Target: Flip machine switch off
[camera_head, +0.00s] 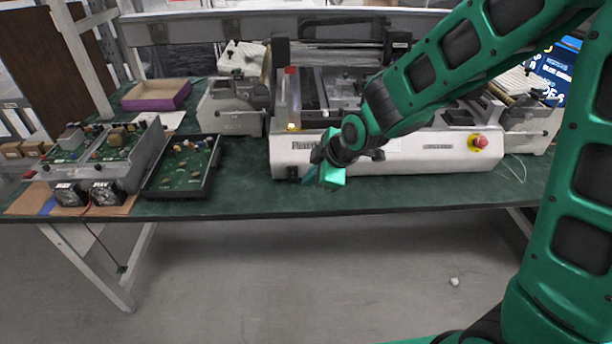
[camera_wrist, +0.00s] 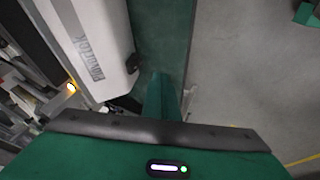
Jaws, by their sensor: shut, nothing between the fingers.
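The machine (camera_head: 415,155) is a long white unit with lettering on its front, standing on the green bench. A small black switch (camera_head: 293,172) sits low at the left end of its front panel. A dark part that looks like this switch shows at the machine's edge in the wrist view (camera_wrist: 132,63). Whether it is on or off is too small to tell. My green gripper (camera_head: 325,174) is shut and empty, in front of the panel just right of the switch. In the wrist view the closed fingers (camera_wrist: 164,95) point toward the bench, apart from the switch.
A yellow lamp (camera_head: 292,127) glows on the machine. A red knob (camera_head: 478,141) is at its right end. A black tray with a circuit board (camera_head: 181,168) and a metal chassis (camera_head: 130,175) stand to the left. Open floor lies before the bench (camera_head: 235,209).

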